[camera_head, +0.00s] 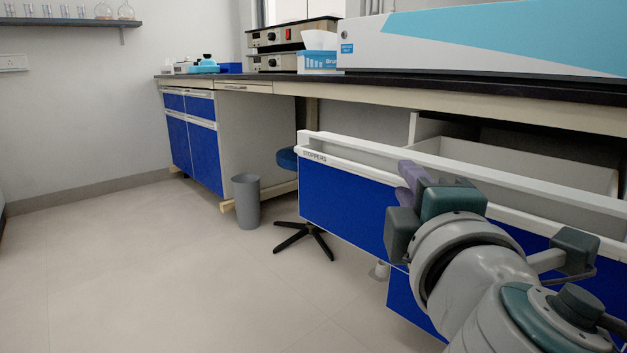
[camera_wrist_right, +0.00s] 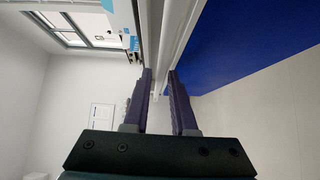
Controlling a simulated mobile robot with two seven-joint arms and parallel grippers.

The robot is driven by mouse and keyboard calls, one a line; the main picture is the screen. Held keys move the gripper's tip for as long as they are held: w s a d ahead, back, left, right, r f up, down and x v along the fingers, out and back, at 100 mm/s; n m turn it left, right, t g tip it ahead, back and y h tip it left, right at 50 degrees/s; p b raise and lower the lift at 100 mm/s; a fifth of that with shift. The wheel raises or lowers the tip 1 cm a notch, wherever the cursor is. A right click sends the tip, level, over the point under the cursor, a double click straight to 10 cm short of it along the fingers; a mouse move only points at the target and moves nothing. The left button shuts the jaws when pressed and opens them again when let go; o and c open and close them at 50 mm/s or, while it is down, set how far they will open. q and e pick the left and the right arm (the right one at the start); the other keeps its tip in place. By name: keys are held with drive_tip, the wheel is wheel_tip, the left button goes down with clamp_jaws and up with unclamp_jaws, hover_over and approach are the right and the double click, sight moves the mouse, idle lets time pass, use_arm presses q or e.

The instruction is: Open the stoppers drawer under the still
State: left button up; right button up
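The stoppers drawer (camera_head: 345,198) has a blue front, a white top rail and the label STOPPERS at its left end. It stands pulled out from under the bench, and its pale open inside shows behind the rail. My right gripper (camera_head: 404,180) is at the drawer front, with its purple fingers at the white handle rail. In the right wrist view, the fingers (camera_wrist_right: 159,72) lie on either side of the white rail (camera_wrist_right: 158,45) and appear closed on it. The blue front (camera_wrist_right: 245,45) is to the right there. My left gripper is not in view.
A large white and light-blue instrument (camera_head: 430,45) stands on the dark bench top. Another blue front (camera_head: 410,305) lies below the drawer. A stool (camera_head: 303,235) and grey bin (camera_head: 246,200) stand left of the drawer. The floor (camera_head: 150,270) at left is clear.

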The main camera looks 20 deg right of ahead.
drive_tip(key=shift+o, duration=1.2)
drive_tip(key=shift+s, duration=0.1)
drive_tip(key=p+v, duration=0.1)
drive_tip(key=v, duration=0.8)
drive_tip(key=shift+s+a, duration=0.15)
drive_tip(key=shift+s, duration=0.2)
